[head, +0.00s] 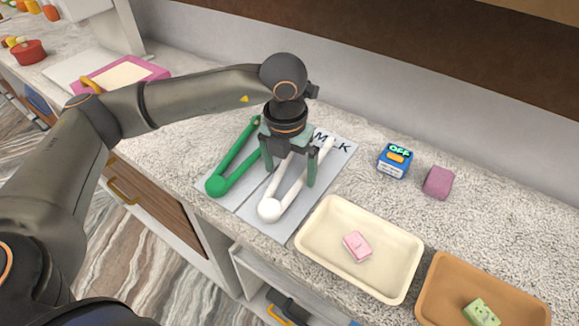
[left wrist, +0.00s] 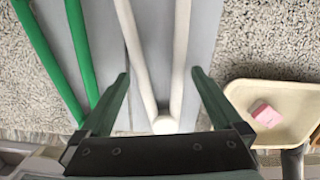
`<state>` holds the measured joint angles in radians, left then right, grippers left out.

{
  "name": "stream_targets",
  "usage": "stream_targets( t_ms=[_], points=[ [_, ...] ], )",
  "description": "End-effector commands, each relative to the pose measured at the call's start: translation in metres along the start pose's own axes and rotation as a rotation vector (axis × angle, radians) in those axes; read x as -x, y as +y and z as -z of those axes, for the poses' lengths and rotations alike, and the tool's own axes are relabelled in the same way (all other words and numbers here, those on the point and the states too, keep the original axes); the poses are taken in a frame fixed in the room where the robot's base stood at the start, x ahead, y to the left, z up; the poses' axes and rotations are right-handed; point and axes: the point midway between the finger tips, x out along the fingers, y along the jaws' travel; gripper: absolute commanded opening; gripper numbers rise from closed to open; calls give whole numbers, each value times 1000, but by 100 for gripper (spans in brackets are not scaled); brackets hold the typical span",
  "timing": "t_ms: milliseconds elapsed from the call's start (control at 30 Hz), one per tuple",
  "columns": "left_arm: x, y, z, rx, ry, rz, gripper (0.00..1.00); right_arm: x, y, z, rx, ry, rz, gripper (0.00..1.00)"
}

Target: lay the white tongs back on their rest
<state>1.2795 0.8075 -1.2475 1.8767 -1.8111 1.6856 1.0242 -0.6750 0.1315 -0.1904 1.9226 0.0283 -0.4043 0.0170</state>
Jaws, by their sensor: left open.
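The white tongs (head: 269,209) lie on a grey panel (head: 326,174) lettered, partly hidden, "MILK", with their round joint towards the counter's front edge and their two arms spread towards the back. My left gripper (head: 289,175) is open, pointing down over the tongs, one finger on each side of them. In the left wrist view the white tongs (left wrist: 182,50) lie between the open fingers, with no visible grip on them. Whether the fingers touch them I cannot tell. My right gripper is not in view.
Green tongs (head: 216,186) lie close on the left. A cream tray (head: 318,252) with a pink sweet (head: 357,246) stands at the right front, an orange tray (head: 432,300) with a green sweet (head: 481,313) beyond. A blue "OFF" box (head: 393,168) and a mauve block (head: 438,182) stand behind.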

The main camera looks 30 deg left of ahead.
Motion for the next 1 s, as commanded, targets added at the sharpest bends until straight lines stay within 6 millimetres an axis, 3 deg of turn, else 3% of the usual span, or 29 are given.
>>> stream_targets(
  t_ms=[367, 800, 1000],
  points=[
    [7, 0, 0, 0, -1, 1, 100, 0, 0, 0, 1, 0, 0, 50],
    [94, -1, -1, -1, -5, 1, 100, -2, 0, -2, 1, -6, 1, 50],
    [119, 0, 0, 1, -2, 1, 100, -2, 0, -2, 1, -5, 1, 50]
  ],
)
